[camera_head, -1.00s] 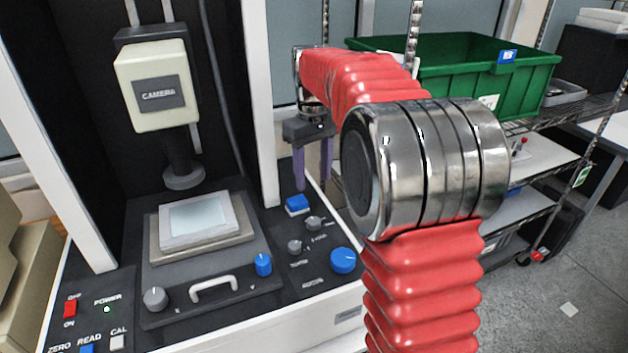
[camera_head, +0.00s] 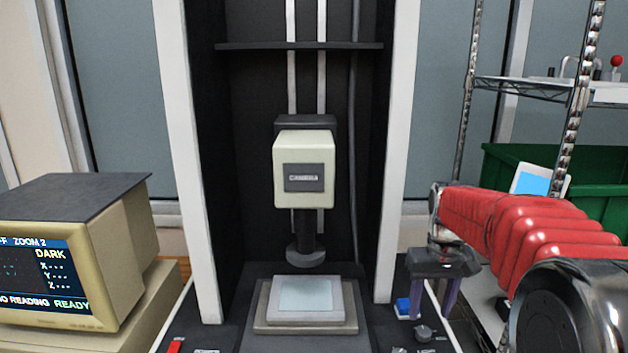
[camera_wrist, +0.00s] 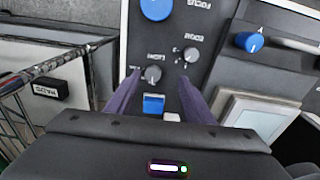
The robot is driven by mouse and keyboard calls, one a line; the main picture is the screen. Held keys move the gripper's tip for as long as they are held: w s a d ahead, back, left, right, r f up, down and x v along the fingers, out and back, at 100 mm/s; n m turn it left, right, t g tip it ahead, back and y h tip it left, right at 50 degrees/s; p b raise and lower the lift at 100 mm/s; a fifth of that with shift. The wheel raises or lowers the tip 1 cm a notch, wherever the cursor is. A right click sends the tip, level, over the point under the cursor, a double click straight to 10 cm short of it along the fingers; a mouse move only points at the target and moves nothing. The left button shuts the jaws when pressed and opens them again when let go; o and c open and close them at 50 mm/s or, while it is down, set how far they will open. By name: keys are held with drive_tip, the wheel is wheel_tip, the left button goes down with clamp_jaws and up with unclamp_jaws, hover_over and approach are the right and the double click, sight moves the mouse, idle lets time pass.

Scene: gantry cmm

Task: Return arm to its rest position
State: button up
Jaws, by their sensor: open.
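My red-sleeved arm reaches in from the right in the head view, with its shiny joint at the lower right. My gripper (camera_head: 431,312) hangs down with its two purple fingers apart, over the right side of the machine's black panel. Nothing is between the fingers. In the wrist view my gripper (camera_wrist: 160,80) spans the panel near a blue button (camera_wrist: 153,104) and small grey knobs (camera_wrist: 152,74). Height above the panel is hard to judge. The blue button also shows in the head view (camera_head: 403,306), beside the fingers.
The camera head (camera_head: 304,178) hangs above a stage with a pale plate (camera_head: 303,298). A white upright (camera_head: 398,150) stands left of my gripper. A monitor (camera_head: 100,270) is at the left. A wire shelf (camera_head: 500,90) and green bin (camera_head: 600,160) are at the right.

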drive_tip(key=s+a+r+t, duration=0.1)
drive_tip(key=s+a, duration=0.3)
drive_tip(key=s, duration=0.8)
drive_tip(key=s+a+r+t, duration=0.1)
drive_tip(key=s+a+t, duration=0.3)
drive_tip(key=s, duration=0.8)
drive_tip(key=shift+a, duration=0.8)
drive_tip(key=shift+w, duration=0.1)
drive_tip(key=shift+c, duration=0.2)
